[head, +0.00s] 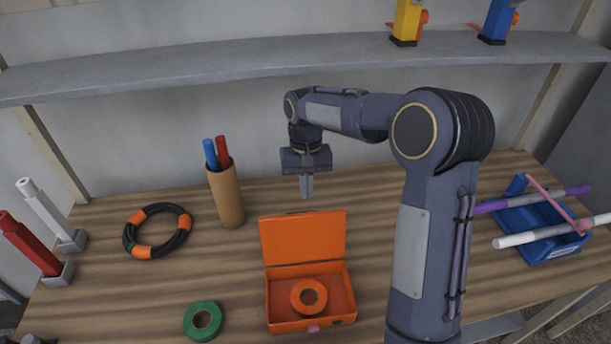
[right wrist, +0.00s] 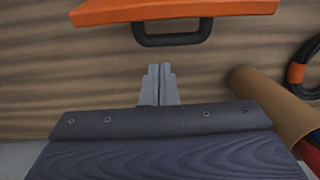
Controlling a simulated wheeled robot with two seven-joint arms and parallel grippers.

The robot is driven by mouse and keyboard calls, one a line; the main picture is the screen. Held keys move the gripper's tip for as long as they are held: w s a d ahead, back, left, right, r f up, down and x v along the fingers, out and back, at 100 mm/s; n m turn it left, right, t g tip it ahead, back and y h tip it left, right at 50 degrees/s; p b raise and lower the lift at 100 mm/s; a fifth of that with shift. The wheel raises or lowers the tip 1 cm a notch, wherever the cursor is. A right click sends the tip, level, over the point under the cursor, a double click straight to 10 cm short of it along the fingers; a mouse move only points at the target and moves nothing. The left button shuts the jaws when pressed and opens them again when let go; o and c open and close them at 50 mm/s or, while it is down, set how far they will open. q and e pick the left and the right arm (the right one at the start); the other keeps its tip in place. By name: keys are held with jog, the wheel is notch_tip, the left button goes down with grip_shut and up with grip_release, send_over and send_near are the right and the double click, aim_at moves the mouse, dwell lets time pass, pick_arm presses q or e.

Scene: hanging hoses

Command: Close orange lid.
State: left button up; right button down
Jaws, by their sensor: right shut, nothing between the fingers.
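An orange box (head: 311,325) stands on the wooden table with its orange lid (head: 302,238) raised upright at the back. An orange tape roll (head: 308,297) lies inside the box. In the right wrist view the lid (right wrist: 170,10) shows edge-on, with a dark handle (right wrist: 172,38) below it in the picture. My right gripper (head: 307,192) is shut and empty, pointing down behind the lid, apart from it. Its fingers (right wrist: 159,72) point toward the handle in the right wrist view, with a gap between. My left gripper is not in view.
A brown cup (head: 228,200) with blue and red pens stands left of the gripper. A black-and-orange hose coil (head: 157,231), a green tape roll (head: 203,320) and a blue tray (head: 540,225) with rods lie on the table. A shelf (head: 300,68) spans the wall behind.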

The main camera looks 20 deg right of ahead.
jog(key=f, duration=0.4)
jog(key=shift+s+a+f, duration=0.1)
jog(key=shift+s+f, duration=0.15)
jog(key=shift+f, duration=0.1)
